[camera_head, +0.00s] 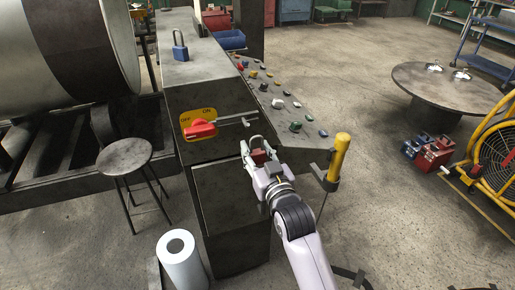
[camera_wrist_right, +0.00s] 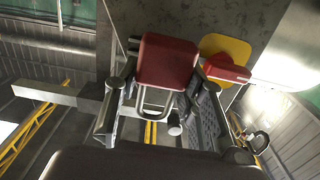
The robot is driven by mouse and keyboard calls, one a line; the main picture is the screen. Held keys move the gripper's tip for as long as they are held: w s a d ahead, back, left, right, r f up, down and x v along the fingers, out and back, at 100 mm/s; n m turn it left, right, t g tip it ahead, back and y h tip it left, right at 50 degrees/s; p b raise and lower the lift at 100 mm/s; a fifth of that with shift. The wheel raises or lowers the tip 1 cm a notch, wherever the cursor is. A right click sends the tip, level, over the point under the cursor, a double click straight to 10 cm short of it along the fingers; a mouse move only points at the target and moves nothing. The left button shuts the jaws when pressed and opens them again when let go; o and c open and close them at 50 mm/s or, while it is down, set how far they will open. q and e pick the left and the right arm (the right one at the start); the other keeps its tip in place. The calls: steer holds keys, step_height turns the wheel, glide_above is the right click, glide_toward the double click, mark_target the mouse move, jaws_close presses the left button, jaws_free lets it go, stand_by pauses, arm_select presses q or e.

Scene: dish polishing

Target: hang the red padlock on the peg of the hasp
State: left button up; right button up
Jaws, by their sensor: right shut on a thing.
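My right gripper (camera_head: 257,147) is shut on the red padlock (camera_head: 259,156), just below the metal hasp (camera_head: 236,119) on the cabinet front. In the right wrist view the red padlock (camera_wrist_right: 167,61) sits between the two fingers of the gripper (camera_wrist_right: 160,85), its metal shackle towards the lower part of the picture. The hasp reaches right from a red rotary handle (camera_head: 200,130) on a yellow OFF/ON plate (camera_head: 187,118). The padlock looks apart from the hasp. The peg is too small to make out clearly. My left gripper is in neither view.
A blue padlock (camera_head: 180,51) stands on the cabinet top (camera_head: 193,73). A sloping panel with coloured buttons (camera_head: 277,103) lies right of the hasp, and a yellow post (camera_head: 339,157) stands beside my right arm. A stool (camera_head: 124,155) and white roll (camera_head: 181,262) are at left.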

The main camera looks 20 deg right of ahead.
mark_target(242, 126)
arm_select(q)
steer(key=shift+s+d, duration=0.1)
arm_select(e)
steer(key=shift+w+d+r, duration=0.15)
steer(key=shift+w+d, duration=0.05)
steer(key=shift+w+a+f+p, duration=0.1)
steer(key=shift+w+f+p, duration=0.05)
steer(key=shift+w, duration=1.25)
steer(key=shift+w+a+f+p, duration=0.1)
steer(key=shift+w+f, duration=0.05)
steer(key=shift+w, duration=1.3)
steer(key=shift+w+f+p, duration=0.15)
steer(key=shift+w, duration=1.25)
steer(key=shift+w+f+b, duration=0.35)
steer(key=shift+w+b, duration=0.1)
steer(key=shift+b, duration=0.25)
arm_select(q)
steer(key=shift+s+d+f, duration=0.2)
arm_select(e)
steer(key=shift+w, duration=0.15)
steer(key=shift+f, duration=0.15)
